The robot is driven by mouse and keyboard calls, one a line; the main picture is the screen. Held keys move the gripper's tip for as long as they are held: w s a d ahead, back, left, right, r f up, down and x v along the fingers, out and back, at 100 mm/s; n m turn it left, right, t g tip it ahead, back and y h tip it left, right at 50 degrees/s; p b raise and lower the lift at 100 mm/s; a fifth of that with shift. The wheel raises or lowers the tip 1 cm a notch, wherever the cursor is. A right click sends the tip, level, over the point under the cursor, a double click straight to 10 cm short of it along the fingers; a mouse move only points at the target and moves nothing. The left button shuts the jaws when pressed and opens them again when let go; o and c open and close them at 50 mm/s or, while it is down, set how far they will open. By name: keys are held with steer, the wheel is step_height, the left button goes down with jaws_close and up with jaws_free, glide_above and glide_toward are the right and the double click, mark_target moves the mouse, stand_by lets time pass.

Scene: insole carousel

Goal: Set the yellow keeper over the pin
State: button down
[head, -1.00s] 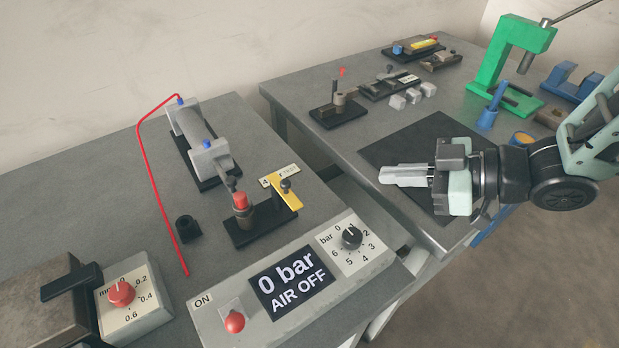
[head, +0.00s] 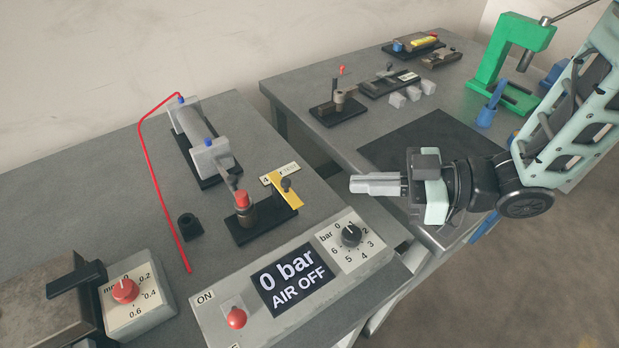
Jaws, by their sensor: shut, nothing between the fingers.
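The yellow keeper (head: 287,193) is a flat bar lying slantwise on the small black fixture base (head: 262,223) on the left bench. A red-capped post (head: 243,203) stands on the same base, to the left of the keeper. My gripper (head: 352,184) is shut and empty, above the right bench's near left corner. Its fingers point left towards the keeper, apart from it.
A control box (head: 282,290) reads 0 bar, AIR OFF, at the bench's front edge. A cylinder unit (head: 192,133) with a red hose (head: 148,155) stands behind the fixture. A black mat (head: 425,138) lies on the right bench, near a green press (head: 505,60).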

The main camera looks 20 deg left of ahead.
mark_target(290, 184)
steer(key=p+x, duration=0.1)
steer(key=x, duration=0.8)
steer(key=shift+a+p, duration=0.15)
steer(key=shift+p, duration=0.25)
steer(key=shift+a+f, duration=0.1)
